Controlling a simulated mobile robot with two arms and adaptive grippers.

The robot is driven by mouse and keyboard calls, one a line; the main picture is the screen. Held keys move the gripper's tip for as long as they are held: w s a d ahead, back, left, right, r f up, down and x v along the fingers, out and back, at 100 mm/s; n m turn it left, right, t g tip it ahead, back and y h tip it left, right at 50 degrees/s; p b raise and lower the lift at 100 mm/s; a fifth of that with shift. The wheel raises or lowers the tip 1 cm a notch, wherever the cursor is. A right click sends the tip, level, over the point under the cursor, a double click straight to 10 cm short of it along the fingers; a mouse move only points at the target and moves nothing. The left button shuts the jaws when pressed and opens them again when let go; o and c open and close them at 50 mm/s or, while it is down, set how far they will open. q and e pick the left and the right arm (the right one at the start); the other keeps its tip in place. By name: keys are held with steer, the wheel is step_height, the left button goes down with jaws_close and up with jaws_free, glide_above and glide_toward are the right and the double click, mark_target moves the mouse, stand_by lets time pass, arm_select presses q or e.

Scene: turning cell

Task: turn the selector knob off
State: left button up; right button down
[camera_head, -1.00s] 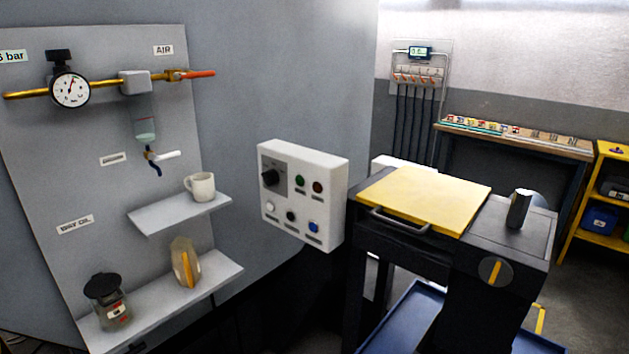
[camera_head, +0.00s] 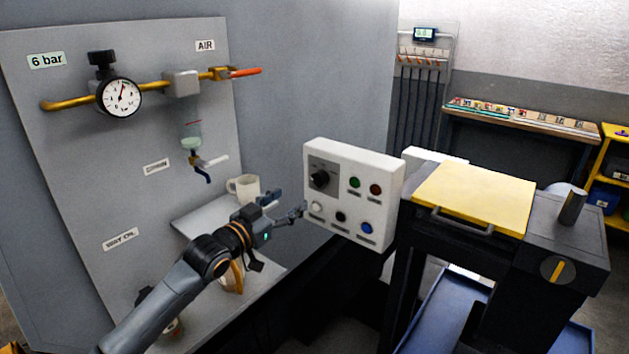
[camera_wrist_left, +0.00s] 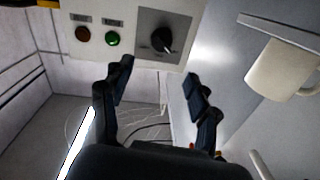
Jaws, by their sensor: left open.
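The selector knob (camera_head: 319,180) is a black knob on a dark square plate, at the upper left of the white control box (camera_head: 385,230). In the left wrist view the knob (camera_wrist_left: 163,39) shows near the top, beyond the fingertips, with a light pointer line on it. My left gripper (camera_head: 287,205) is open and empty, just left of the box and slightly below the knob. In the left wrist view its fingers (camera_wrist_left: 158,82) are spread apart with clear space between them and the knob; they do not touch it. My right gripper is not in view.
Green (camera_head: 354,182) and red (camera_head: 375,190) buttons sit right of the knob, with several more below. A mug (camera_head: 243,187) stands on a shelf (camera_head: 190,222) behind my left gripper. A yellow-topped cart (camera_head: 475,195) stands right of the box.

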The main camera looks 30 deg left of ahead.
mark_target(315, 182)
arm_select(q)
steer(key=w+p, duration=0.2)
steer(key=w, duration=0.8)
steer(key=shift+p, duration=0.3)
steer(key=shift+w+f, duration=0.1)
steer(key=shift+w, duration=0.65)
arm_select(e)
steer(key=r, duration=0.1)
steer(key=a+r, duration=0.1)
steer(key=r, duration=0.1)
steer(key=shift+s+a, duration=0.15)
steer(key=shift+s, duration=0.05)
arm_select(q)
steer(key=c, duration=1.2)
steer(key=shift+o, duration=0.2)
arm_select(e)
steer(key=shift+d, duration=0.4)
